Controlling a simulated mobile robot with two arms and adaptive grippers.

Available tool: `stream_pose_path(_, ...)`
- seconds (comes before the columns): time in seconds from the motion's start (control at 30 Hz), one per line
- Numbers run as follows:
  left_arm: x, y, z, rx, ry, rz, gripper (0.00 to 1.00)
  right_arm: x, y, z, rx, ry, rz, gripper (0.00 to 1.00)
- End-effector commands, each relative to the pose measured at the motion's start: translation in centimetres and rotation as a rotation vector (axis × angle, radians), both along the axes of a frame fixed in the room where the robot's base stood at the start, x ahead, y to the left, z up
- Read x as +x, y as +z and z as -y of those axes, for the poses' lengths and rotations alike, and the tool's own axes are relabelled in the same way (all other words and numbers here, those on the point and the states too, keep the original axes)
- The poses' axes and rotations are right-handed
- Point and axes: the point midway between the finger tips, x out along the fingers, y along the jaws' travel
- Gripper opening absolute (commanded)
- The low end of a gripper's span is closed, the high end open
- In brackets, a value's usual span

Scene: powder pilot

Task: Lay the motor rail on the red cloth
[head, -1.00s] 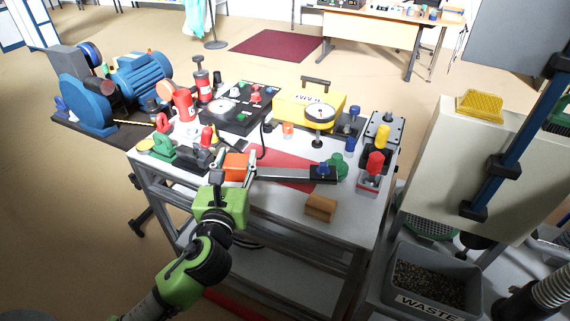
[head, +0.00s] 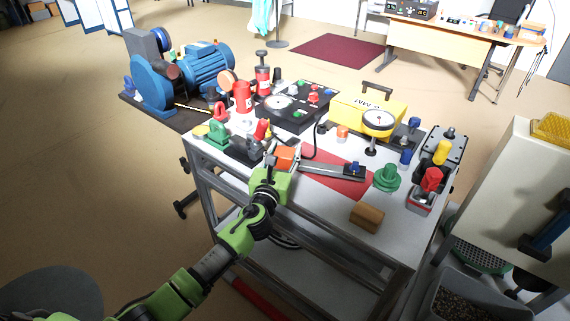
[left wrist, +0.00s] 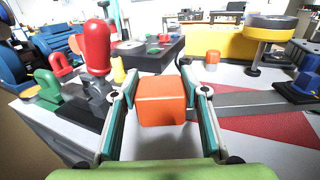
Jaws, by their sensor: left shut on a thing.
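The motor rail (head: 325,170) is a grey bar with an orange block (head: 287,156) at its left end and a dark and blue piece at its right end. My left gripper (head: 283,161) is shut on the orange block, whose two sides meet the fingers in the left wrist view (left wrist: 161,100). The red cloth (head: 345,186) lies on the table, and the bar crosses over it. Red shows on both sides of the bar in the left wrist view (left wrist: 285,128). I cannot tell whether the rail touches the cloth. My right gripper is out of view.
A green knob-like part (head: 386,178) stands right of the rail's end. A brown block (head: 367,216) sits near the front edge.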

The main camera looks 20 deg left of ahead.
Motion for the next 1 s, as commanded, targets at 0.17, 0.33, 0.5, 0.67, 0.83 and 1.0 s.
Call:
stream_pose_path(0.17, 0.8, -1.6, -0.2, -0.004, 0.000, 0.000, 0.07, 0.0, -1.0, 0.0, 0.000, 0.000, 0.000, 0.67)
stream_pose_path(0.33, 0.7, -3.7, -0.1, -0.004, -0.001, 0.001, 0.07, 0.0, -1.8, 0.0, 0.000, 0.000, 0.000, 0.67)
stream_pose_path(0.5, 0.7, -3.7, -0.2, -0.002, -0.001, 0.003, 0.07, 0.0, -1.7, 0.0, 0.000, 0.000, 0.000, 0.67)
stream_pose_path(0.67, 0.7, -3.8, -0.2, -0.002, -0.001, 0.002, 0.07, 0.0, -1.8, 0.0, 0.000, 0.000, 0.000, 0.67)
stream_pose_path(0.83, 0.7, -4.2, -0.2, 0.000, -0.001, -0.001, 0.58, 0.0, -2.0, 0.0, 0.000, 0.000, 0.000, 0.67)
stream_pose_path(1.0, 0.7, -4.2, -0.2, 0.000, -0.001, -0.001, 0.58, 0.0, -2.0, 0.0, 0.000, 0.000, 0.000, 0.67)
